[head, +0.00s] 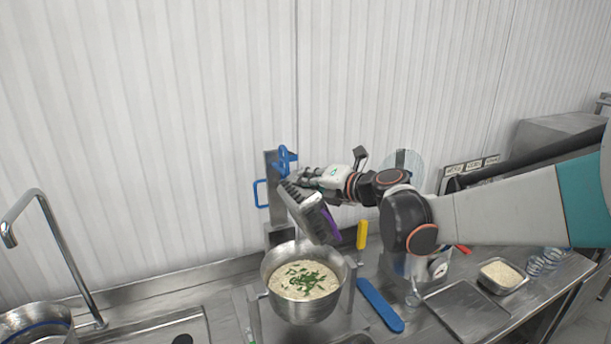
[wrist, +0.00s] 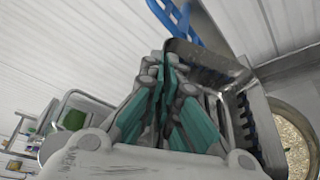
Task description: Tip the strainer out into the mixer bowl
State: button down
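The mixer bowl (head: 269,285), a round metal bowl, holds a pale rice-like mass with chopped green herbs on top; part of it also shows at the right of the wrist view (wrist: 281,103). The strainer (head: 318,226) is a grey metal, slotted, box-like vessel, steeply tilted above the bowl's back rim, apart from it. My gripper (head: 306,178) is at its upper end. In the wrist view the fingers (wrist: 168,75) are close together on the edge of the strainer (wrist: 243,84). Its inside looks empty where visible; the rest is hidden.
A blue-handled mixer stand (head: 276,190) rises behind the bowl. A yellow object (head: 362,235) and a blue strip (head: 380,305) are to its right. Farther right are a flat metal tray (head: 467,310) and a rice container (head: 502,276). A sink (head: 160,330) and faucet (head: 62,255) are left.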

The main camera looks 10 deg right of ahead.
notch_tip(320, 180, up, 2)
jog(key=n+h+p, duration=0.1)
jog(key=n+h, duration=0.1)
jog(key=n, duration=0.1)
jog(key=n+h+p, duration=0.1)
jog(key=shift+a+r+n+p, duration=0.1)
jog(key=shift+r+n+p, duration=0.15)
jog(key=shift+n+p, duration=0.15)
jog(key=r+n+h, duration=0.1)
jog(key=n+h, duration=0.1)
jog(key=n, duration=0.1)
jog(key=shift+r+p, duration=0.1)
jog(key=shift+p, duration=0.25)
jog(key=shift+r+n+t+h, duration=0.3)
jog(key=shift+n+t+h, duration=0.15)
jog(key=shift+n, duration=0.25)
